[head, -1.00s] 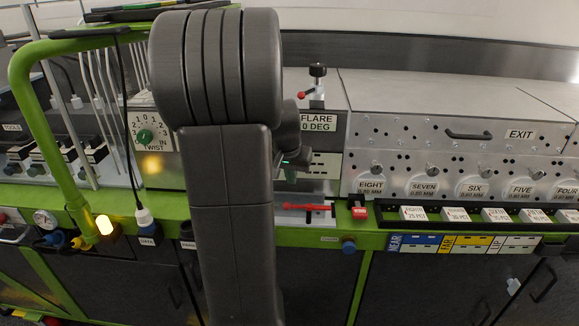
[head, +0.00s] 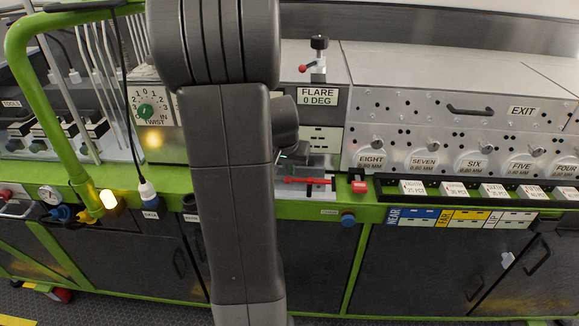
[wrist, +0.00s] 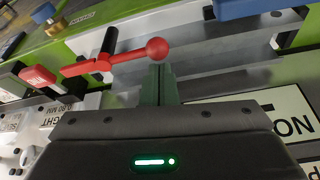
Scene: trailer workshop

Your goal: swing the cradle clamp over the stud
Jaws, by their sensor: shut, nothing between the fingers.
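A red lever with a ball (wrist: 157,48) at one end, which I take to be the cradle clamp, lies across a black upright post (wrist: 107,45) in the wrist view. The post may be the stud; I cannot tell for sure. In the head view the red lever (head: 305,181) lies roughly level along the bench's front ledge. My gripper (wrist: 158,70) is shut and empty, its greenish fingertips right at the ball; I cannot tell if they touch. In the head view my arm hides part of the bench, and my gripper is small beside the lever.
A red block (head: 358,185) sits just right of the lever, with a black rack (head: 390,193) of labelled boxes beyond. A blue knob (head: 348,219) is below on the green rail. The FLARE panel (head: 317,97) stands behind.

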